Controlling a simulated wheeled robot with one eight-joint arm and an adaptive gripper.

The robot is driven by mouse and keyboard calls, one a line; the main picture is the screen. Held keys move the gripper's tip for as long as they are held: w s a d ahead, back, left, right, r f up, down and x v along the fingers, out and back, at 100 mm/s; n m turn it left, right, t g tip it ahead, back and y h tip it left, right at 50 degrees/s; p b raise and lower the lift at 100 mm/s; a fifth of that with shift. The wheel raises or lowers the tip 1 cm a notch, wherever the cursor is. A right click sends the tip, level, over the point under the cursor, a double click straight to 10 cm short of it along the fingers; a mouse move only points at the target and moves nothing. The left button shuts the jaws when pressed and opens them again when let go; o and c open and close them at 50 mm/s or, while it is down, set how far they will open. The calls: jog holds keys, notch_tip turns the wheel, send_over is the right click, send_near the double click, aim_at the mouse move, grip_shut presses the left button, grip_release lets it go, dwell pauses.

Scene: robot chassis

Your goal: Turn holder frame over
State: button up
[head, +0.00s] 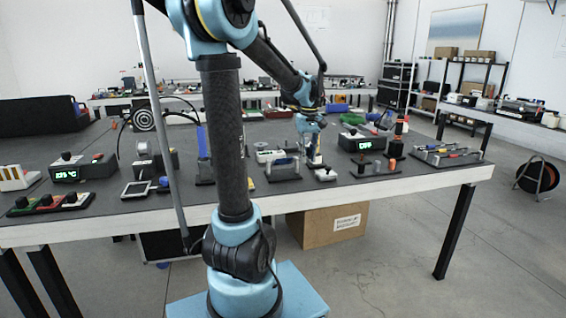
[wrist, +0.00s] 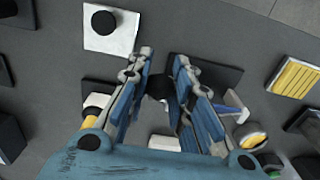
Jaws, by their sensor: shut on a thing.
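My gripper (wrist: 161,72) points down at the bench, its blue and grey fingers closed in around a small dark piece (wrist: 158,88). This piece appears to belong to the holder frame, but the fingers hide most of it and I cannot make out its shape or which way up it is. A dark flat plate (wrist: 207,70) lies behind the right finger; I cannot tell whether it is joined to the held piece. In the head view my gripper (head: 313,156) is low over the bench, just right of a black base with a grey arched handle (head: 283,166).
A white block with a round black knob (wrist: 112,28) lies near the left finger. In the head view a small white button box (head: 325,174) stands close to my gripper. A green-lit display box (head: 355,141) and a tool tray (head: 446,154) are farther right.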

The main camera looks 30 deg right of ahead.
jog(key=shift+s+a+f, duration=0.15)
jog(key=shift+s+f, duration=0.25)
jog(key=shift+f, duration=0.3)
jog(key=shift+s+f, duration=0.35)
jog(key=shift+f, duration=1.2)
jog(key=o, duration=0.6)
